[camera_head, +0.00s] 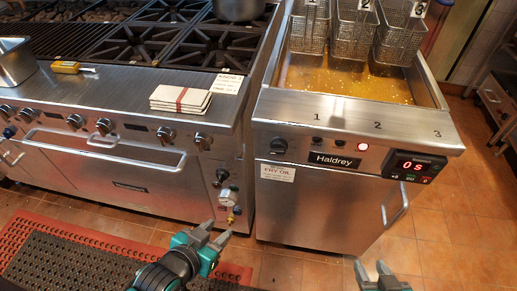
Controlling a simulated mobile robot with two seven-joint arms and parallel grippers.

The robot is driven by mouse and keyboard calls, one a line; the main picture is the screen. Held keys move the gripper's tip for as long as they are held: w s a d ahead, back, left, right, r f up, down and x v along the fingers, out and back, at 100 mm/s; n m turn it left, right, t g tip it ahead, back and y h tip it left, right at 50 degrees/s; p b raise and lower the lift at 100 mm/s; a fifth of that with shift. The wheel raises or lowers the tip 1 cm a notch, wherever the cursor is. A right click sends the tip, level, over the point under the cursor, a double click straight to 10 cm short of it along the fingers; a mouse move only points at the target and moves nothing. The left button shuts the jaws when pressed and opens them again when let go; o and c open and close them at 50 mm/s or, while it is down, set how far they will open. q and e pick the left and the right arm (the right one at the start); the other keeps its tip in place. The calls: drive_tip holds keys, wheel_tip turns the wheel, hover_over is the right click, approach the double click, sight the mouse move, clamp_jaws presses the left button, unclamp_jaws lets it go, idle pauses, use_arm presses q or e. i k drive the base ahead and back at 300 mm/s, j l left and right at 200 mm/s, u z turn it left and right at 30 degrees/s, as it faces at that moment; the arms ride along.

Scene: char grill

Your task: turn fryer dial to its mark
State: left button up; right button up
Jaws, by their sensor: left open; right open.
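The fryer (330,207) stands right of centre, a steel cabinet with a "Haldrey" plate. My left gripper (217,231) is open and empty, below and left of the dial, in front of the gap by the range. My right gripper (371,267) is open and empty at the bottom edge, low in front of the fryer. Neither gripper touches the dial.
A red light (362,147) and a timer display (414,166) reading 0 s are on the fryer panel. Wire baskets (353,32) hang above the oil (340,82). The range (95,163) with knobs and an oven handle stands at left. A fryer door handle (397,206) sticks out.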

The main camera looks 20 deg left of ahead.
sight(279, 146)
drive_tip(key=i+j, duration=0.1)
drive_tip(key=j, duration=1.85)
